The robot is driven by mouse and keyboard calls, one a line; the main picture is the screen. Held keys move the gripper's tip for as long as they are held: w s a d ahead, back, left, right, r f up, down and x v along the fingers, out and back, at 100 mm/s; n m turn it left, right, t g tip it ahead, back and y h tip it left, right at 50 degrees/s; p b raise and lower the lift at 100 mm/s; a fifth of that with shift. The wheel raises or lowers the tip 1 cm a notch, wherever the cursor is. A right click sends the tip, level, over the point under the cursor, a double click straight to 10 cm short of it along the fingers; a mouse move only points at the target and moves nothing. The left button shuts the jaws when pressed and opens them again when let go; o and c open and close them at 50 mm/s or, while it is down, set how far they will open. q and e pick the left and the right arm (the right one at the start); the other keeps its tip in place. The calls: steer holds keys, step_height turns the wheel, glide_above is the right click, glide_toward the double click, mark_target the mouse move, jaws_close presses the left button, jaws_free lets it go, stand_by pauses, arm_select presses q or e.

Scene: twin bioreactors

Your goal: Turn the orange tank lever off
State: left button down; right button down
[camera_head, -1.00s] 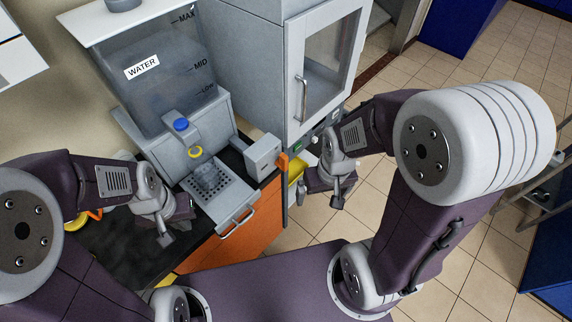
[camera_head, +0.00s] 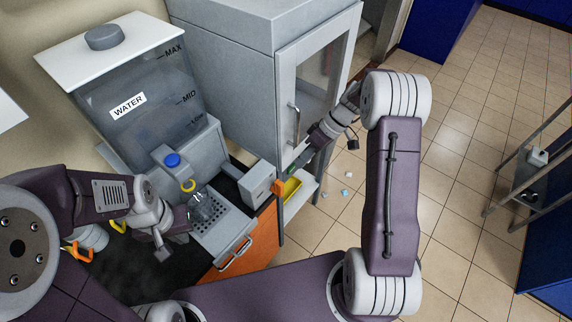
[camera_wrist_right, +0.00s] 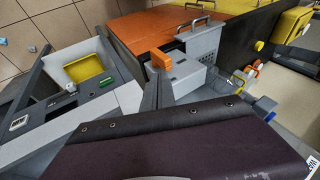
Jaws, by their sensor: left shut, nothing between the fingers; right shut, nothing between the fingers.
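A small orange lever (camera_head: 278,187) sits on the side of a grey box (camera_head: 257,182) at the counter's right end. It also shows in the right wrist view (camera_wrist_right: 161,60), at the upper middle. Another orange handle-like part (camera_head: 76,253) is at the far left of the counter; I cannot tell which is the tank's lever. My right gripper (camera_head: 298,165) is shut and empty by the cabinet's lower front, its fingers pointing towards the orange lever on the box. In the wrist view its fingers (camera_wrist_right: 158,90) are just below that lever; contact is unclear. My left gripper (camera_head: 161,246) is shut and empty over the dark counter.
The water tank (camera_head: 140,105) with a blue-topped tap (camera_head: 173,160) stands at the back left. A grey cabinet (camera_head: 235,75) with a glass door is to its right. A yellow tray (camera_head: 291,189) lies beside the box. Small pale pieces (camera_head: 347,190) lie on the tiled floor.

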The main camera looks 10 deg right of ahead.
steer(key=shift+w+d+r+n+t+y, duration=0.15)
steer(key=shift+w+d+n+y, duration=0.1)
steer(key=shift+w+n, duration=0.15)
steer(key=shift+w+d+r+n+t+y, duration=0.1)
steer(key=shift+w+d+n+t+y, duration=0.05)
steer(key=shift+w+n+y, duration=0.2)
steer(key=shift+w+a+f, duration=0.1)
steer(key=shift+w, duration=0.05)
steer(key=b, duration=0.5)
glide_toward(275, 186)
step_height(275, 186, down, 4)
steer(key=w+a, duration=0.2)
steer(key=shift+w+a+f+p, duration=0.1)
steer(key=shift+w+f+p, duration=0.1)
steer(key=shift+f+p, duration=0.1)
